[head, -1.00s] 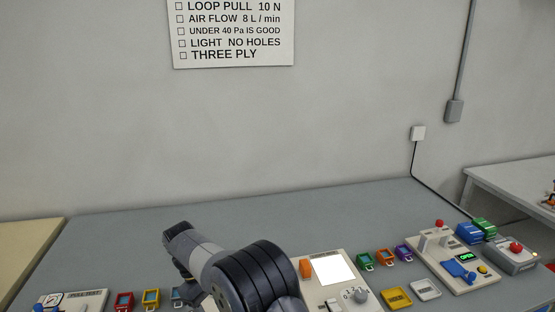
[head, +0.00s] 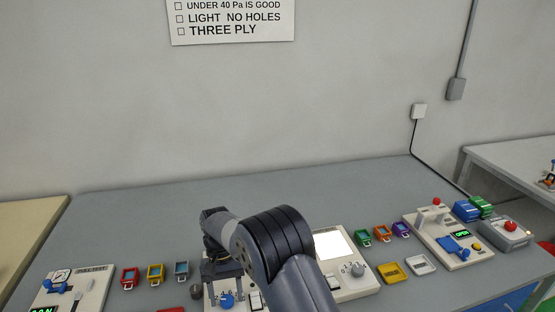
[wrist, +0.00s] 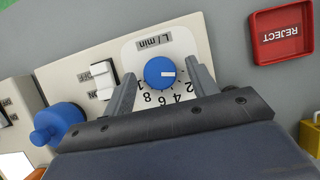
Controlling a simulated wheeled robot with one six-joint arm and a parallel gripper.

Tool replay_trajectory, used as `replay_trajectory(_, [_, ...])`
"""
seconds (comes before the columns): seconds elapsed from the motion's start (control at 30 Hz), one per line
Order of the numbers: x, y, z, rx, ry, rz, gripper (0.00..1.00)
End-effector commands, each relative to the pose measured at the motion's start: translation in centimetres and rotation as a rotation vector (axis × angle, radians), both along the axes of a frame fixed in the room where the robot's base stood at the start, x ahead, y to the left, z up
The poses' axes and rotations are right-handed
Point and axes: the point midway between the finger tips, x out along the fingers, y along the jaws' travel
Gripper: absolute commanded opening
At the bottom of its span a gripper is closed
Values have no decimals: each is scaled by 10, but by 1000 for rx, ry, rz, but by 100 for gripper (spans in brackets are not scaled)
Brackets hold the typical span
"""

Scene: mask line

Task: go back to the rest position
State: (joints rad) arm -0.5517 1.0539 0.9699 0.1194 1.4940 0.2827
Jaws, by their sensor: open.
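My gripper (head: 224,284) is low over the front middle of the bench in the head view, with its fingers pointing down. In the wrist view my gripper (wrist: 162,75) is open, with a finger on each side of a blue dial knob (wrist: 160,71) marked L/min. Nothing is held between the fingers. The knob's white line points right, toward the 2. The gap between knob and fingers shows on both sides; I cannot tell their height difference. The blue knob also shows in the head view (head: 227,300).
Beside the dial are a white switch (wrist: 103,79) and a blue lever-like part (wrist: 58,122). A red REJECT tray (wrist: 282,37) lies to the right. Small coloured frames (head: 155,273), a lit white panel (head: 333,244) and a test device (head: 450,238) stand along the bench. The back of the bench is clear.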

Motion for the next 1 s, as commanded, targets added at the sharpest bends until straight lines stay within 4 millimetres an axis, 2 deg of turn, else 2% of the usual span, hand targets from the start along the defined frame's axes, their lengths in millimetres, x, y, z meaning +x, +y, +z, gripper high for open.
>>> replay_trajectory(1.0, [-3,-8,2,-2,1,-1090,55])
